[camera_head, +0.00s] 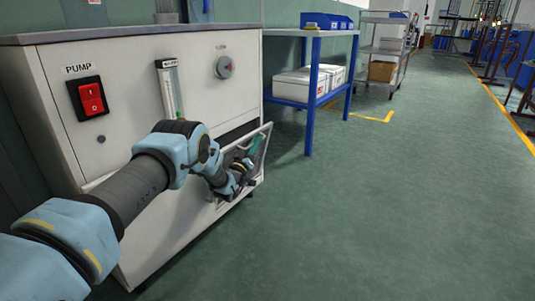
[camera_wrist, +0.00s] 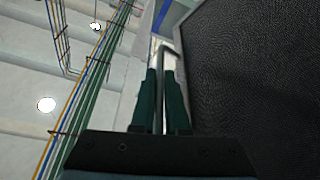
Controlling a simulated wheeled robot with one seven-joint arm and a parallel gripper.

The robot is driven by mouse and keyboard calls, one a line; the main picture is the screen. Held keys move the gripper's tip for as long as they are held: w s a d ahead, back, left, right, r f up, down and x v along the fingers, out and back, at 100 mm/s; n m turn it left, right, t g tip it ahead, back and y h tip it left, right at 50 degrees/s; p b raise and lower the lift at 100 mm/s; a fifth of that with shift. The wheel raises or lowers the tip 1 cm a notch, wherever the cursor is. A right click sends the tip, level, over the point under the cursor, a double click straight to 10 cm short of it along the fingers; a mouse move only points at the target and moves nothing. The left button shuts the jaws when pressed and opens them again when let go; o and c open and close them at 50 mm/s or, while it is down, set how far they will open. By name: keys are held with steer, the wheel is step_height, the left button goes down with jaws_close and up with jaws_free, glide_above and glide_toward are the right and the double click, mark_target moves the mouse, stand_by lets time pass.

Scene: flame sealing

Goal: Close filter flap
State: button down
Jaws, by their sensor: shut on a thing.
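The filter flap (camera_head: 266,133) is on the lower front of the white cabinet (camera_head: 130,75). It stands tilted open, its upper edge away from the cabinet front. My gripper (camera_head: 254,148) is at the flap, partly hidden by my arm in the head view. In the wrist view, the two green fingers of my gripper (camera_wrist: 160,90) are shut on a thin metal edge or bar of the flap. Dark mesh (camera_wrist: 255,75), which looks like the filter surface, fills the right side of the wrist view, close beside the fingers.
The cabinet front carries a red pump switch (camera_head: 91,98), a flow tube (camera_head: 170,90) and a round knob (camera_head: 223,67). A blue-legged table (camera_head: 314,95) stands behind it with white boxes (camera_head: 295,85). The green floor (camera_head: 390,200) to the right is clear.

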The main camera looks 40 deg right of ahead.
mark_target(245, 141)
steer(key=shift+w+a+r+n+t+y, duration=0.2)
steer(key=shift+w+n, duration=0.2)
steer(key=shift+w, duration=0.25)
steer(key=shift+w+a+r+n+t+y, duration=0.1)
steer(key=shift+w+a+r+n+t, duration=0.1)
steer(key=shift+w+n, duration=0.3)
steer(key=shift+w+a+r+n+t+y, duration=0.1)
steer(key=shift+w+r+n, duration=0.15)
steer(key=shift+w, duration=0.5)
steer(key=c, duration=1.2)
jaws_free()
steer(key=shift+a, duration=0.1)
steer(key=p+v, duration=0.2)
steer(key=v, duration=0.5)
steer(key=shift+s+a+f, duration=0.1)
steer(key=shift+a+f, duration=0.05)
steer(key=shift+f, duration=0.05)
steer(key=shift+p, duration=0.3)
